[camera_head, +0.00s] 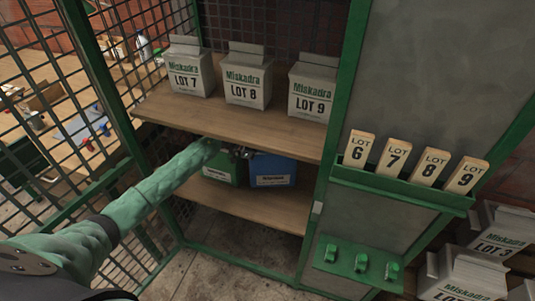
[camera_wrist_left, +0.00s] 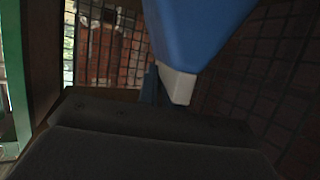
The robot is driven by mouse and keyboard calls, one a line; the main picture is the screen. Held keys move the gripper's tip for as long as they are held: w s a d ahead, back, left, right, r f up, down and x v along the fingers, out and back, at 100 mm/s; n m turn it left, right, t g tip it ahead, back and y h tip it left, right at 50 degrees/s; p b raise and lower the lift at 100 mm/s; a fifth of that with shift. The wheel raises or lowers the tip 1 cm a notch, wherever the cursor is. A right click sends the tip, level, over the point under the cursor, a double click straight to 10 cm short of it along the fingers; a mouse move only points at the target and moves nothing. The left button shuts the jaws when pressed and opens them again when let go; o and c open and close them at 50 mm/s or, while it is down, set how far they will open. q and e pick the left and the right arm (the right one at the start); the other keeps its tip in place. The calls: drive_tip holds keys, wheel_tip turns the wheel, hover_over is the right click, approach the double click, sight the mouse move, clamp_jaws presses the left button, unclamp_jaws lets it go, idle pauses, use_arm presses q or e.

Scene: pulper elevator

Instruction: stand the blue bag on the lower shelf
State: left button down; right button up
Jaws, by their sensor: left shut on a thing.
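The blue bag (camera_head: 272,171), with a pale label on its front, is upright at the lower shelf (camera_head: 255,206), to the right of a green bag (camera_head: 220,169). Whether its base touches the board I cannot tell. My left gripper (camera_head: 240,152) reaches in under the upper shelf and is shut at the top of the blue bag. Its fingertips are hard to make out. In the left wrist view, a blue surface (camera_wrist_left: 195,32) with a pale lower end fills the top middle, close to the camera. My right gripper is not in view.
The upper shelf (camera_head: 225,120) sits close above my gripper and bears white cartons marked LOT 7, 8 and 9. Green mesh (camera_head: 70,110) is on the left. A grey panel (camera_head: 425,80) with lot tags (camera_head: 395,160) and green knobs (camera_head: 361,262) is on the right. The lower shelf's front is clear.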

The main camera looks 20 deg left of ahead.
sight(269, 170)
use_arm(q)
drive_tip(key=shift+f, duration=0.65)
drive_tip(key=shift+a+f+p, duration=0.2)
drive_tip(key=shift+f+p, duration=0.1)
drive_tip(key=shift+f, duration=0.25)
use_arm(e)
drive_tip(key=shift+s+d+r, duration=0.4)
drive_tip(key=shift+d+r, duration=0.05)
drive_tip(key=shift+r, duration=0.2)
use_arm(q)
drive_tip(key=c, duration=2)
unclamp_jaws()
drive_tip(key=shift+f, duration=0.15)
drive_tip(key=o, duration=0.4)
drive_tip(key=shift+o, duration=0.2)
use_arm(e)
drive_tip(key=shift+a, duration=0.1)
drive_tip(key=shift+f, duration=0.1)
